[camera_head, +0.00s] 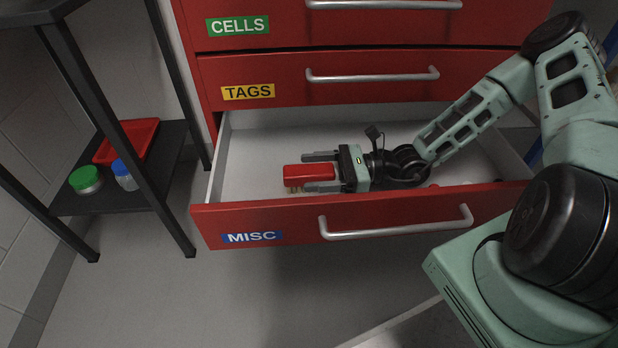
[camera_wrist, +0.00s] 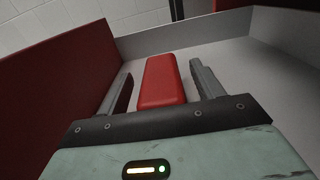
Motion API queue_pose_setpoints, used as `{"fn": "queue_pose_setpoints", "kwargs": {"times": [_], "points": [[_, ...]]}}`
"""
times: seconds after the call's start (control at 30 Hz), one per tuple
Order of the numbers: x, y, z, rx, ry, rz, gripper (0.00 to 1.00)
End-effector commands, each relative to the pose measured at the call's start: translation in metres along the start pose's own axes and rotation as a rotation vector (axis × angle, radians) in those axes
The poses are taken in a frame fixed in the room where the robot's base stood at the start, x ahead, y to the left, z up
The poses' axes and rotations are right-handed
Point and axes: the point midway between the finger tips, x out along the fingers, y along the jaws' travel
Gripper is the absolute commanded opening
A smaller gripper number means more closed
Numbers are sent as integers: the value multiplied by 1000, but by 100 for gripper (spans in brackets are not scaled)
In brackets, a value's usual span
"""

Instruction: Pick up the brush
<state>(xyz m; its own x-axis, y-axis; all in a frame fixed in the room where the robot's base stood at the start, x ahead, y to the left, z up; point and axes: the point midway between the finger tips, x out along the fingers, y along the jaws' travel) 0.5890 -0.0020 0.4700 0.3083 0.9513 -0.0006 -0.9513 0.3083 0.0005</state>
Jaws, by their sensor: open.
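The brush has a red block-shaped back, with tan bristles just showing under its left end in the head view. The brush (camera_head: 309,172) lies inside the open drawer marked MISC (camera_head: 262,213), near the front wall. My gripper (camera_head: 312,171) is down in the drawer with its fingers pointing left, one on each side of the brush. In the wrist view the brush (camera_wrist: 163,82) sits between the two fingers of my gripper (camera_wrist: 161,92), with gaps visible on both sides. The gripper is open and holds nothing. The underside of the brush is mostly hidden.
Closed red drawers marked TAGS (camera_head: 287,92) and CELLS (camera_head: 272,27) are above. The drawer's front wall and handle (camera_head: 397,231) stand close to my gripper. A dark shelf at left (camera_head: 72,203) holds a red tray (camera_head: 142,128) and two jars. The drawer's left part is clear.

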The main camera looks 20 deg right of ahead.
Motion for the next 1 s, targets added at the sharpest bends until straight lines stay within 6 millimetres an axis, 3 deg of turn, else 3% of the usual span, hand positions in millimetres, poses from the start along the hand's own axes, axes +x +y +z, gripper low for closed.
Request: {"fn": "queue_pose_setpoints", "kwargs": {"times": [0.03, 0.2, 0.23, 0.57, 1.0], "points": [[0, 0, 0, 0, 0, 0, 66], [0, 0, 0, 0, 0, 0, 19], [0, 0, 0, 0, 0, 0, 17], [-1, 0, 7, -1, 0, 0, 17], [-1, 0, 87, -2, 0, 0, 17]]}}
